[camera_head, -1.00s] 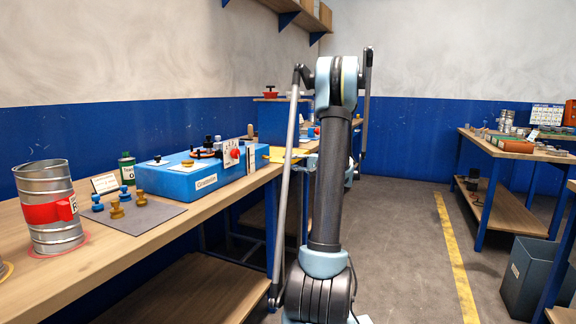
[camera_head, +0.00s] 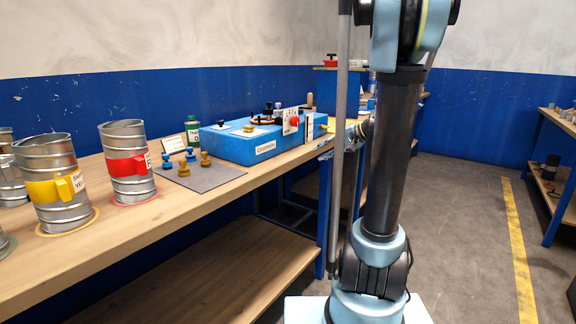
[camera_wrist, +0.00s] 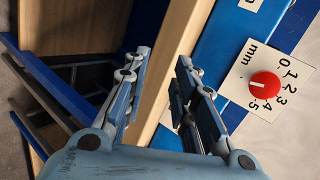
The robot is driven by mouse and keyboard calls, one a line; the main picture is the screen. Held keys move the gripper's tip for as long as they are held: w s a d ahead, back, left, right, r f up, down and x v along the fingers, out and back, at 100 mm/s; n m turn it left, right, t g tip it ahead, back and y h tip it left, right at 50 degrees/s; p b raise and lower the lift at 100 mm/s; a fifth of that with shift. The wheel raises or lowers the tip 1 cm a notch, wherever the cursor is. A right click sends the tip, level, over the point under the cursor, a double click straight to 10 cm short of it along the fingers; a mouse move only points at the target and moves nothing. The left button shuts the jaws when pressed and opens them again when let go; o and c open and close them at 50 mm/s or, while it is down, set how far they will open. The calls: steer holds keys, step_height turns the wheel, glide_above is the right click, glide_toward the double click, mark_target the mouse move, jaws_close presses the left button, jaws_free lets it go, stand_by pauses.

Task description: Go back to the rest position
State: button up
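My gripper (camera_wrist: 160,75) shows in the wrist view with its two fingers apart and nothing between them. It hangs above the front edge of the left workbench (camera_head: 215,211), beside the blue box (camera_head: 236,143). In the wrist view, a white dial plate marked in mm with a red knob (camera_wrist: 264,85) lies right of the fingers. In the head view my arm stands upright right of the bench, and the gripper is mostly hidden behind it.
On the left bench stand a yellow-labelled can (camera_head: 52,190), a red-labelled can (camera_head: 128,168) and a grey mat (camera_head: 212,179) with blue and brass knobs. Another bench (camera_head: 560,122) is at the right. The floor between, with a yellow line (camera_head: 517,240), looks clear.

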steer(key=s+a+f+n+g+h, duration=0.1)
steer(key=s+f+h, duration=0.15)
steer(key=s, duration=0.55)
steer(key=s+a+f+n+g+h, duration=0.15)
steer(key=s+f, duration=0.25)
steer(key=s, duration=0.5)
steer(key=s+d+f+n+h, duration=0.1)
steer(key=s+d+f+h, duration=0.2)
steer(key=s, duration=0.4)
steer(key=s+d+f+n+h, duration=0.1)
steer(key=s+d+f+h, duration=0.2)
steer(key=s+f, duration=0.3)
steer(key=shift+s+d+f+n+g, duration=0.2)
steer(key=shift+s+d+n+g, duration=0.2)
steer(key=shift+s+d, duration=0.55)
steer(key=shift+a, duration=0.1)
